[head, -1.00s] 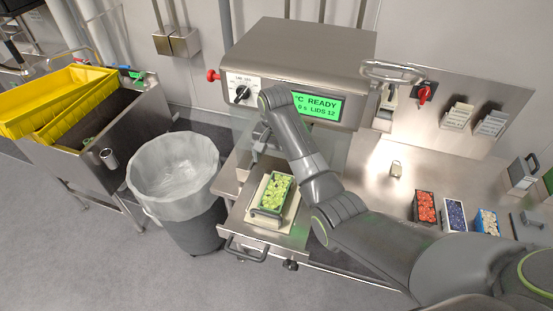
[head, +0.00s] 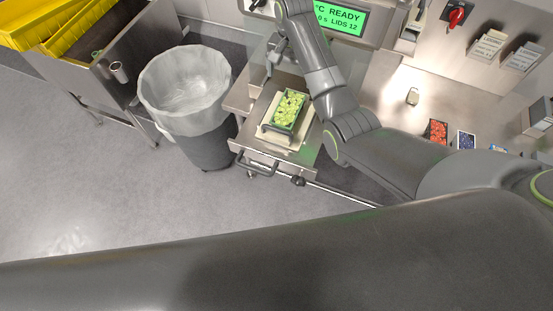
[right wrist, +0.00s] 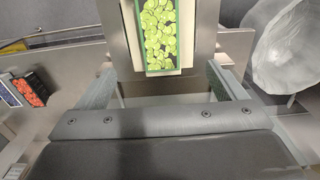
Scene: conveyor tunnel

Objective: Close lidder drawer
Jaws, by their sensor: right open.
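The lidder's drawer (head: 303,160) stands pulled out from under the machine, with its bar handle (head: 250,168) at the front. My right gripper (head: 273,62) is behind the tray, near the machine. In the right wrist view my right gripper (right wrist: 162,82) is open, its two fingers wide apart with nothing between them. It looks apart from the tray. My left gripper is not in view.
The lidder's green display (head: 338,18) reads READY. A lined bin (head: 185,90) stands close left of the drawer. Red and blue food trays (head: 437,132) lie on the counter at right. The floor in front of the drawer is clear. A large grey link of mine crosses the bottom.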

